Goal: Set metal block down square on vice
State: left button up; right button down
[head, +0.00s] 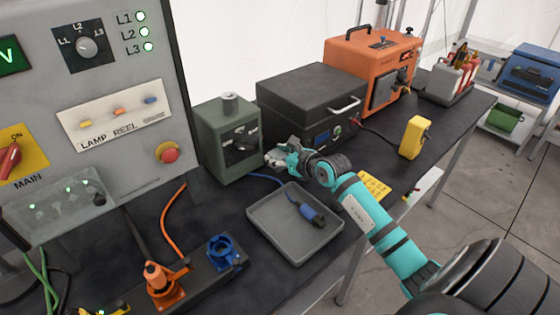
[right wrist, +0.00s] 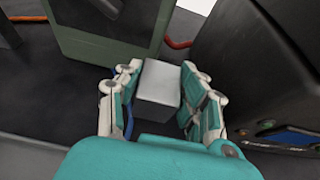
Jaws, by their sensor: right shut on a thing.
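My right gripper (head: 278,157) is over the bench between the green box and the black case. In the right wrist view its fingers (right wrist: 160,74) stand on both sides of a plain grey metal block (right wrist: 158,84) and are shut on it. The block's top and near face show; its underside is hidden. In the head view the fingers cover most of the block. I cannot pick out a vice for certain in either view. My left gripper is not in view.
The green box (head: 226,140) with a grey cylinder on top stands left of the gripper, the black case (head: 300,95) right behind it. A grey tray (head: 263,232) with a blue connector (head: 305,210) lies in front. A yellow meter (head: 414,138) stands to the right.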

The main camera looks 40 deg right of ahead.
jog(key=shift+w+d+f, duration=0.15)
jog(key=shift+w+d, duration=0.25)
jog(key=shift+d, duration=0.2)
jog(key=shift+f, duration=1.65)
jog(key=shift+a+f, duration=0.1)
jog(key=shift+f, duration=0.1)
jog(key=c, duration=0.8)
grip_release()
